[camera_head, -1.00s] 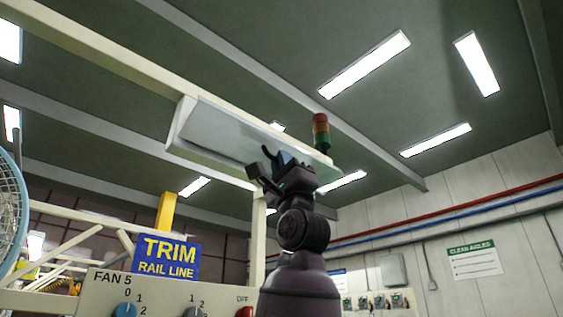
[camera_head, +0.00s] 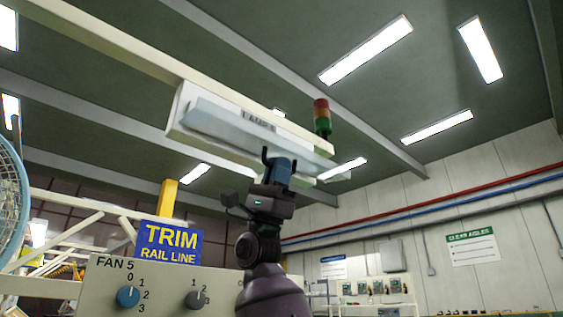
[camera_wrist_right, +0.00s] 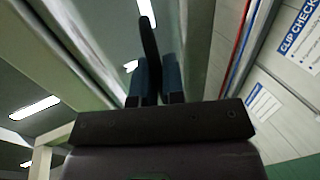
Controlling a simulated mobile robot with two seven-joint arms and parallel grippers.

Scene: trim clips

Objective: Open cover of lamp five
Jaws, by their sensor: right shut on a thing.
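The lamp (camera_head: 178,112) hangs under a ceiling beam, a long cream housing whose dark lettering reads LAMP and a digit too blurred to read. Its pale grey cover (camera_head: 225,128) is a long flat panel, tilted away from the housing so that the lettered face shows above it. My right gripper (camera_head: 279,168) is raised to the cover from below, its blue fingers shut on a dark handle (camera_head: 265,154) at the cover. In the right wrist view the fingers (camera_wrist_right: 157,78) are close together, with the dark handle (camera_wrist_right: 148,38) above them. My left gripper is not in view.
A panel marked FAN 5 (camera_head: 190,272) with knobs stands low in front, beside a blue TRIM RAIL LINE sign (camera_head: 168,244). A blue fan (camera_head: 10,200) is at the left edge. A red-green signal light (camera_head: 322,116) hangs near the lamp's right end.

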